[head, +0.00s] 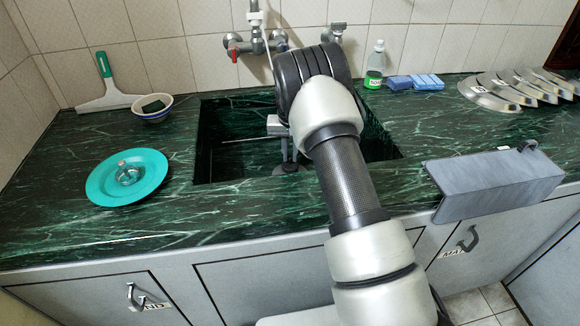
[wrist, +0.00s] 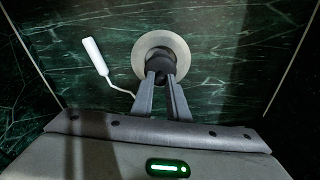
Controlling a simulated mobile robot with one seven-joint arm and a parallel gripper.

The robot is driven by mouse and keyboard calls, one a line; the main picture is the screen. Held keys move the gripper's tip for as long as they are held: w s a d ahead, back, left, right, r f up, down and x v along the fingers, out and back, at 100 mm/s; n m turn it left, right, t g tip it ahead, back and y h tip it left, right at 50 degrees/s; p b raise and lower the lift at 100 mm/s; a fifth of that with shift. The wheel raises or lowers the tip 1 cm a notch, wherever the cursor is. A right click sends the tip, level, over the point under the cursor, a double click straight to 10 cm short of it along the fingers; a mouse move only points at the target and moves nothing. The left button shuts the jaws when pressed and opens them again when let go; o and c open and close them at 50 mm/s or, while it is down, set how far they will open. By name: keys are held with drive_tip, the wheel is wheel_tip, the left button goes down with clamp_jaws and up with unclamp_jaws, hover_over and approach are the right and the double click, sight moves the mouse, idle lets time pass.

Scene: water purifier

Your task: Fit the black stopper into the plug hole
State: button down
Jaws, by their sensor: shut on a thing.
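My gripper (head: 288,158) points down into the sink (head: 210,160) and is shut on the black stopper (head: 287,168). In the wrist view the fingertips of my gripper (wrist: 162,82) pinch the dark stopper (wrist: 160,62). A pale round ring (wrist: 179,43), which looks like the rim of the plug hole, lies behind the stopper on the dark green sink floor. The stopper overlaps the ring's near part and hides much of its middle. I cannot tell whether the stopper touches the ring or hangs above it. The ring is not clearly visible in the head view.
A white-handled utensil (wrist: 96,57) with a bent shaft lies left of the ring in the sink. The tap (head: 258,45) stands behind my arm. A teal plate (head: 103,187) and bowl (head: 150,114) sit left of the sink; a bottle (head: 376,62) stands behind right.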

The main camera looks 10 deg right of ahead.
sight(290, 158)
wheel_tip(290, 158, down, 4)
drive_tip(key=shift+f+b, duration=0.1)
drive_tip(key=shift+b, duration=0.35)
drive_tip(key=shift+f, duration=0.1)
drive_tip(key=shift+f, duration=0.15)
drive_tip(key=c, duration=1.7)
unclamp_jaws()
drive_tip(key=shift+r, duration=0.2)
